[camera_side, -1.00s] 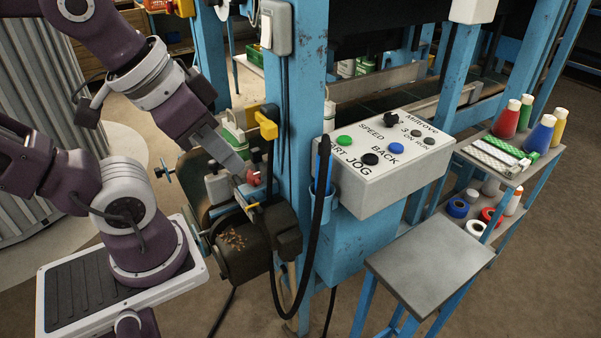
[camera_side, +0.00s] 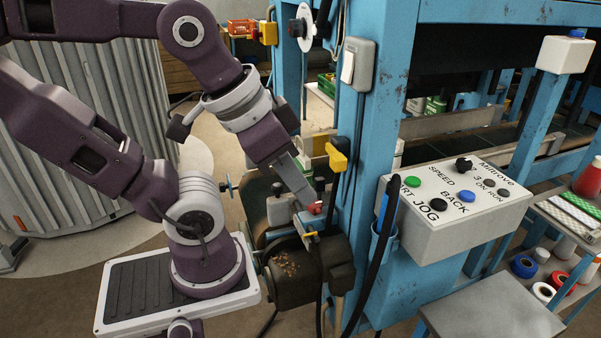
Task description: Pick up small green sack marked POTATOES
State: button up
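My gripper (camera_side: 313,207) reaches down beside the blue machine frame, over the dark motor housing. A small red part shows at its tip. Whether its fingers are apart or together is too small to tell, and I see no sack in it. A small green item with pale marking (camera_side: 436,106) sits behind the frame, in the gap under the machine's dark top. It lies well beyond my gripper, to the right. It is too small to read or to confirm as the potato sack.
A blue upright (camera_side: 378,120) and a white control box (camera_side: 455,215) with coloured buttons stand right of my gripper. A black cable hangs beside the upright. A grey table (camera_side: 490,308) at the lower right is bare. Thread cones and tape rolls (camera_side: 543,291) fill shelves at right.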

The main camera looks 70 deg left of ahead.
jog(key=o, duration=0.7)
